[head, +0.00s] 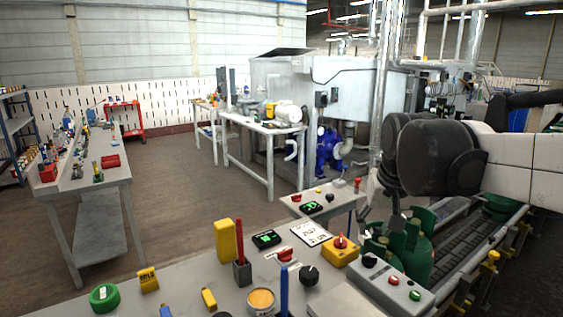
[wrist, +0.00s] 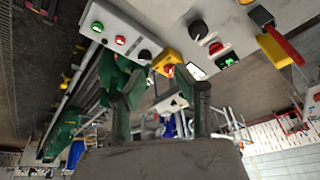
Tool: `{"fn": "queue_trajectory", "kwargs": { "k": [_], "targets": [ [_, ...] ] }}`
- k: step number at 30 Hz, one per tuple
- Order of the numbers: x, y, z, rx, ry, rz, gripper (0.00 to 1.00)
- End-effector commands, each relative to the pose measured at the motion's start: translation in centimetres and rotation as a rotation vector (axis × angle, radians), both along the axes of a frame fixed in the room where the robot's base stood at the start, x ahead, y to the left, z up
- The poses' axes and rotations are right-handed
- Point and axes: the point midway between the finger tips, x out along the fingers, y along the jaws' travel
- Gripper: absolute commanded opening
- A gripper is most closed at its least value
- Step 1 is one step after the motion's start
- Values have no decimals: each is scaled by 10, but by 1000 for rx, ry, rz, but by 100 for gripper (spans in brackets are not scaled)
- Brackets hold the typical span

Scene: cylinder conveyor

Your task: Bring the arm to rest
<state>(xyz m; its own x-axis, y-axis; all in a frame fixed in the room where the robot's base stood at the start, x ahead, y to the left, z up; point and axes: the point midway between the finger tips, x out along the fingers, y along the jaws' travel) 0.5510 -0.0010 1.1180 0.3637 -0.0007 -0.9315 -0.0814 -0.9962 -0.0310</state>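My arm reaches in from the right in the head view, with its dark wrist above the conveyor (head: 462,240). My gripper (wrist: 161,96) shows in the wrist view with its two dark fingers apart and nothing between them. In the head view my gripper (head: 393,205) is small and dark, beside the tops of the green cylinders (head: 419,240). Several green cylinders stand close together at the conveyor's near end. A green cylinder also shows behind the left finger in the wrist view (wrist: 109,75); I cannot tell whether they touch.
A control box (head: 392,283) with red and green buttons stands beside the conveyor. The near bench (head: 190,275) holds a yellow box (head: 226,241), a red-and-yellow switch (head: 340,250) and small tools. Another worktable (head: 100,185) stands at left. The floor (head: 190,170) between the tables is clear.

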Motion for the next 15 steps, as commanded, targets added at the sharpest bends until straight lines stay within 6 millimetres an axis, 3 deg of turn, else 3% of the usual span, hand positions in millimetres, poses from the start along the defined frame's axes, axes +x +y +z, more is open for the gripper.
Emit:
{"fn": "queue_trajectory", "kwargs": {
  "k": [3, 15],
  "targets": [
    [-36, 0, -6, -5, -40, 12, 30],
    [-137, 1, -50, -27, -175, 55, 30]
  ]
}}
